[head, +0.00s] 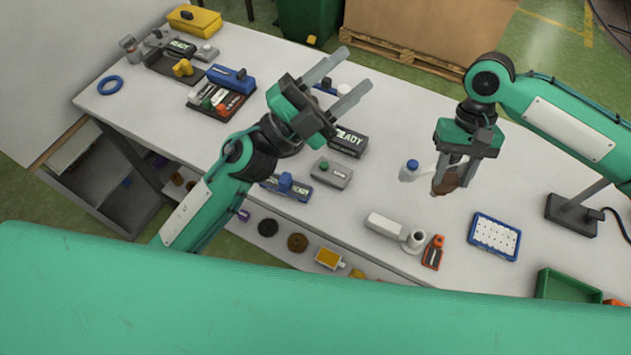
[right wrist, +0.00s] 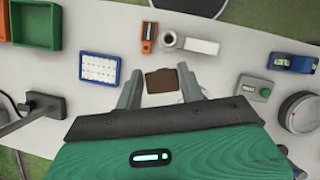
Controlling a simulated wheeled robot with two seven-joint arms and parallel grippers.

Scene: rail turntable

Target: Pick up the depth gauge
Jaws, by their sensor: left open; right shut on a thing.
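My right gripper (head: 446,184) is shut on a brown, roughly rectangular piece (head: 449,177) and holds it over the right part of the table. In the right wrist view the brown piece (right wrist: 162,80) shows between the fingertips. A small upright-looking orange and dark tool (head: 433,252) lies near the table's front edge, apart from the grippers; it may be the depth gauge, but I cannot tell for sure. It also shows in the right wrist view (right wrist: 148,37). My left gripper (head: 345,85) is open and empty above the middle of the table.
A white block (head: 384,225) and a white round piece (head: 414,240) stand left of the orange tool. A blue-rimmed tray (head: 494,237) and a green bin (head: 567,287) are to its right. A blue-capped bottle (head: 409,171) stands left of my right gripper. Labelled devices crowd the left.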

